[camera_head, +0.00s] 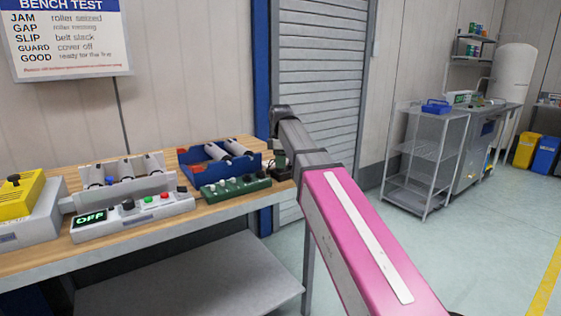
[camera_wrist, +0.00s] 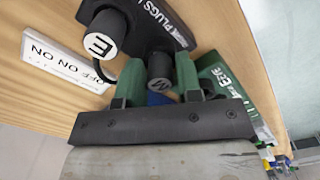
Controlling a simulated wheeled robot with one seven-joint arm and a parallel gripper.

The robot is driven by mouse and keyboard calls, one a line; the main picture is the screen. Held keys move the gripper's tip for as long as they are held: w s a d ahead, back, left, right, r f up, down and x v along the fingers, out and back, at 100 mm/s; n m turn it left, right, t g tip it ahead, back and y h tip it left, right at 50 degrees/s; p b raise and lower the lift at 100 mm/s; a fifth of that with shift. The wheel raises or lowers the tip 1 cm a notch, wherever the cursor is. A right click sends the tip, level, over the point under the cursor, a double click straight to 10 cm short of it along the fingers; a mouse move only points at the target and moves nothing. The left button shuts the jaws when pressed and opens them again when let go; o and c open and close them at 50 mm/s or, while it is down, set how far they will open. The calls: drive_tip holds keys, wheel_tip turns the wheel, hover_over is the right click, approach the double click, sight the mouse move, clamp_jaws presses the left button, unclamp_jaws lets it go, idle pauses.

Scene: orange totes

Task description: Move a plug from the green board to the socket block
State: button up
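In the wrist view, a dark round plug (camera_wrist: 160,71) with a grey letter on its end, M or W, sits between the green fingers of my gripper (camera_wrist: 159,84). The fingers appear closed on its sides. A second dark plug (camera_wrist: 121,24), marked E on its white end, stands beside it to the left. Both are at a dark block (camera_wrist: 150,34) lettered PLUGS. A green board (camera_wrist: 222,75) with white lettering lies right of the fingers. In the head view, the green board (camera_head: 236,187) has a row of knobs; my gripper (camera_head: 281,166) is at its right end, mostly hidden.
A white panel (camera_wrist: 62,62) with ON and OFF lettering lies left of the plugs. On the wooden bench, a blue tray with rollers (camera_head: 262,160) stands behind the board. A grey control box (camera_head: 112,228) reading OFF and a yellow box (camera_head: 18,206) stand left.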

drive_tip(key=shift+o, duration=1.3)
wheel_tip(320, 180, up, 11)
drive_tip(key=shift+s+f, duration=0.1)
